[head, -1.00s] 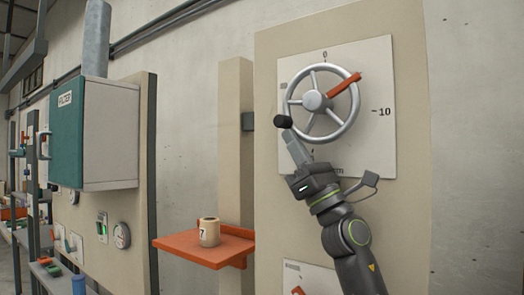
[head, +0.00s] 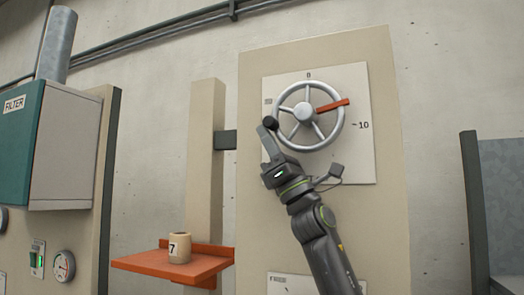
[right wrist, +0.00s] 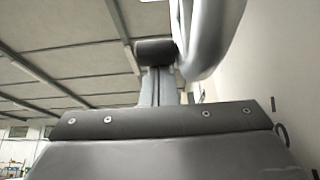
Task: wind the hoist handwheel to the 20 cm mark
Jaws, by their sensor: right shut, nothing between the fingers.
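The grey spoked handwheel (head: 341,118) is mounted on a white dial plate (head: 359,165). The plate reads 0 at the top and 10 at the right; I cannot read a 20 mark. A red pointer (head: 333,105) on the wheel points right and slightly up, a little above the 10 mark. The wheel's black knob (head: 271,122) is at its left, slightly below hub height. My right gripper (head: 266,134) is shut, its fingertips at the knob with nothing between them. The right wrist view also shows the dark knob (right wrist: 155,51) at the fingertips. My left gripper is out of view.
An orange shelf (head: 150,263) holding a tan mug marked 7 (head: 182,249) stands left of the wheel panel. A teal and grey filter box (head: 66,150) is at the far left. A dark-framed grey panel (head: 503,205) stands at the right.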

